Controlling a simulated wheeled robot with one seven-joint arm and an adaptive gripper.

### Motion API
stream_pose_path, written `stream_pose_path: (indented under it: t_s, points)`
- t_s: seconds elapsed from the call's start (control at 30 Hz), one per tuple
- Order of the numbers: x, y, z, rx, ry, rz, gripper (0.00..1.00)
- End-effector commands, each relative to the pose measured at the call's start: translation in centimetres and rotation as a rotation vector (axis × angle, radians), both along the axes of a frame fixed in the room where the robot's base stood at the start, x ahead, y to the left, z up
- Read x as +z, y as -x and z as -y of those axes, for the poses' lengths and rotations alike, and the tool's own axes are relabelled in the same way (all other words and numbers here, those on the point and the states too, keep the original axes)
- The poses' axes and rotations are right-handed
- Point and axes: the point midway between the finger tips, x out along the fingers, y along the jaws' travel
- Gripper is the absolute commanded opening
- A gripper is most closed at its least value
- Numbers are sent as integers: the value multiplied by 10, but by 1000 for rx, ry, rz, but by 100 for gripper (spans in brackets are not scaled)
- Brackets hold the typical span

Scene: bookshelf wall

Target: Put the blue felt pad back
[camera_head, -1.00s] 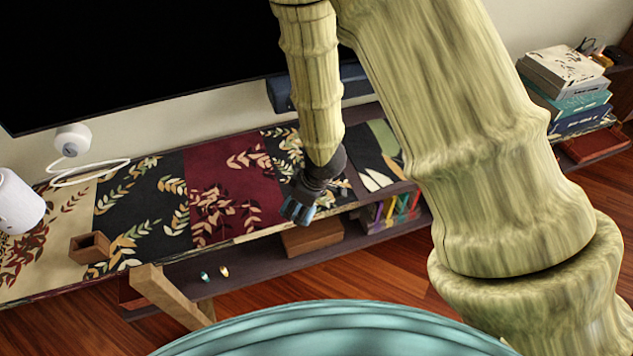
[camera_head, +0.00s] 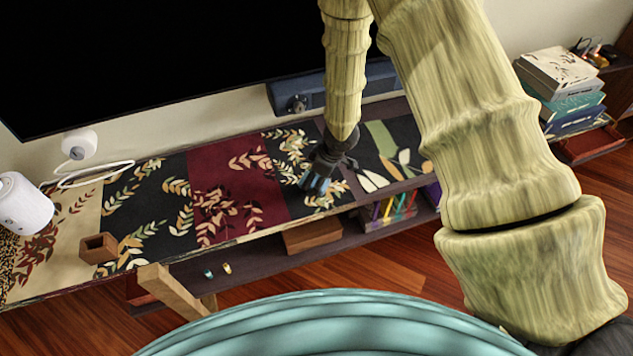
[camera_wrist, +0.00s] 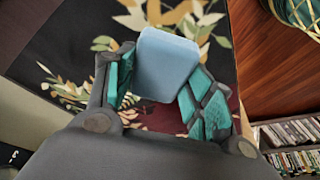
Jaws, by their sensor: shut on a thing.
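The blue felt pad (camera_wrist: 166,64) is a light blue, rounded block in the wrist view. It sits between the teal-padded fingers of my gripper (camera_wrist: 162,88), which is shut on it. In the head view my gripper (camera_head: 316,182) hangs over the patterned shelf top (camera_head: 235,190), above the black leaf-print section right of the dark red one. The pad is small and hard to tell from the fingers in that view. I cannot tell the exact height above the shelf.
A wooden box (camera_head: 98,248) and a white cylinder (camera_head: 24,205) stand on the left part of the shelf. A dark blue bar (camera_head: 300,92) lies along the wall under the black screen (camera_head: 150,60). Stacked books (camera_head: 560,80) stand far right. Two small objects (camera_head: 218,270) lie on the lower shelf.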

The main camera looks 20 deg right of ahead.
Motion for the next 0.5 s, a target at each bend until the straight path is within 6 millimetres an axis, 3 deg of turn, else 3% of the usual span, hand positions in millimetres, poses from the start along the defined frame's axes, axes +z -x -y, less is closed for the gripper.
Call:
stream_pose_path:
  t_s: [0.2,0.43,0.47,0.5]
  points:
    - [-20,0,0,0,1,0,31]
    - [-22,0,0,-1,-1,0,31]
    - [-22,0,0,-1,0,1,58]
    - [-22,0,0,-1,0,1,66]
